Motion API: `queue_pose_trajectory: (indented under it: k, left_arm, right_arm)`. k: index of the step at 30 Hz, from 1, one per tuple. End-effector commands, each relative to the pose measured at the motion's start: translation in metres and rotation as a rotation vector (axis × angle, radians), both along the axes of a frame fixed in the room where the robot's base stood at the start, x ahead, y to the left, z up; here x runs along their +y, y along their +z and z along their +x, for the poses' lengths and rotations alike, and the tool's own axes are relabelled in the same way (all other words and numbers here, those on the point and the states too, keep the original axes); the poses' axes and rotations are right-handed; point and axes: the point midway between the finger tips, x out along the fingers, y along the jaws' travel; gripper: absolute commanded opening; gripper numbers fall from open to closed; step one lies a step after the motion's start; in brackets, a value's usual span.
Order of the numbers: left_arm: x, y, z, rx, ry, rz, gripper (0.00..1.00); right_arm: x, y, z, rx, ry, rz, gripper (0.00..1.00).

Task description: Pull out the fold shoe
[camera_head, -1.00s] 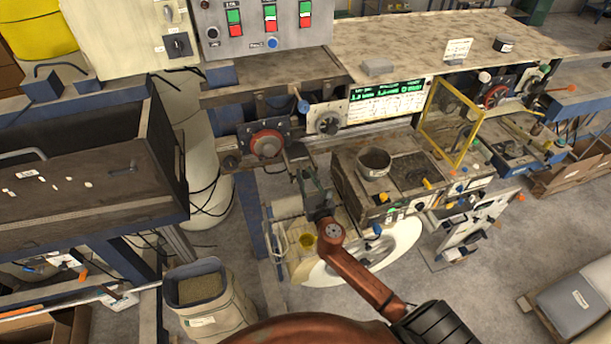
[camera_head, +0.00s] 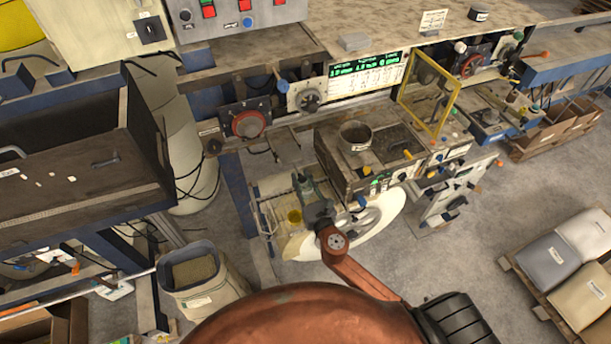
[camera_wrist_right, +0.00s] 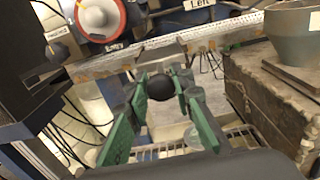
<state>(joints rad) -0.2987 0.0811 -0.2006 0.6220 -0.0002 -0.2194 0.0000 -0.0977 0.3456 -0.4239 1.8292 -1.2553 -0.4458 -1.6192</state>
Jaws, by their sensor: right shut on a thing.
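My right gripper (camera_head: 304,182) is below the front rail of the machine, left of the wooden-sided box. In the right wrist view its green-padded fingers (camera_wrist_right: 161,82) are closed about a round black knob (camera_wrist_right: 160,89), which I take to be the fold shoe's handle. The rest of the fold shoe is hidden or too small to make out. A gap shows between the fingertips and the speckled metal rail (camera_wrist_right: 110,65) behind them. My left gripper is in neither view.
The wooden-sided box (camera_head: 335,160) with a round pot (camera_head: 356,137) stands close on the right. A red-ringed dial (camera_head: 248,123) is above left. A bin (camera_head: 192,272) stands lower left; open floor lies right.

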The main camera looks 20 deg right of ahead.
Motion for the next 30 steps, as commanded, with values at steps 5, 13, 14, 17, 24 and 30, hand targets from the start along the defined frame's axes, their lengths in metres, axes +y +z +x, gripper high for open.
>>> queue_pose_trajectory:
  k: [5, 13, 14, 17, 24, 30]
  left_arm:
    - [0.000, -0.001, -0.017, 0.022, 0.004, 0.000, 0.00]
    - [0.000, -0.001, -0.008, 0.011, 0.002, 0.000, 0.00]
    - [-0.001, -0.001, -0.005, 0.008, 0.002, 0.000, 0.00]
    - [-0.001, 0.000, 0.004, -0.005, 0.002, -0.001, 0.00]
    - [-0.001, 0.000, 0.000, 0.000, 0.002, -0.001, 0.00]
    - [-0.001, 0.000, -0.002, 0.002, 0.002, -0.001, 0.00]
  right_arm:
    - [0.000, -0.001, 0.000, 0.001, 0.000, 0.001, 0.28]
    - [-0.001, 0.000, -0.001, 0.000, -0.001, 0.001, 0.38]
    - [-0.001, 0.000, 0.000, 0.000, -0.001, 0.001, 0.38]
    - [-0.001, 0.000, -0.001, 0.000, -0.001, 0.001, 0.38]
    - [-0.001, -0.001, -0.027, 0.002, 0.000, 0.002, 0.38]
    - [-0.002, -0.002, -0.069, 0.004, -0.001, 0.000, 0.38]
